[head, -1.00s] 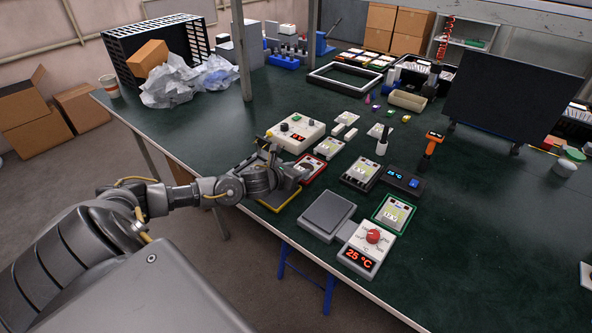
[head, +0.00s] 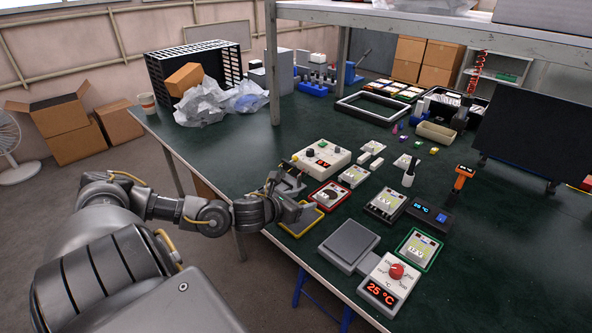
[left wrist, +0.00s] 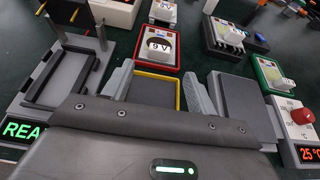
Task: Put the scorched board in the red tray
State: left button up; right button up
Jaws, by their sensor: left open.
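The red tray (head: 346,184) holds a board (head: 327,197) with a dark round patch around its label. In the left wrist view this board (left wrist: 159,46) reads 9 V and lies flat inside the red rim (left wrist: 156,69). My left gripper (head: 300,199) is open and empty. Its fingers stand apart over the yellow tray (left wrist: 152,92), just in front of the red tray, and nothing is between them but the bare tray floor. The yellow tray also shows partly behind the gripper in the head view (head: 300,234). My right gripper is not in view.
A green tray (head: 418,250) with a board, a grey plate (head: 348,244) and a red-knob 25 °C unit (head: 390,280) stand to the right. A cream box (head: 322,155) stands behind the red tray. A grey cradle (left wrist: 70,75) lies left of the gripper. A shelf overhangs the bench's back.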

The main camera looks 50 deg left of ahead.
pick_arm(q)
jog(key=shift+v, duration=0.8)
jog(key=shift+s, duration=0.15)
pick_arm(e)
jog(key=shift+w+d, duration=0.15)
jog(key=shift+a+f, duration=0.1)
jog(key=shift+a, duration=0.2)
pick_arm(q)
jog(key=shift+r, duration=0.1)
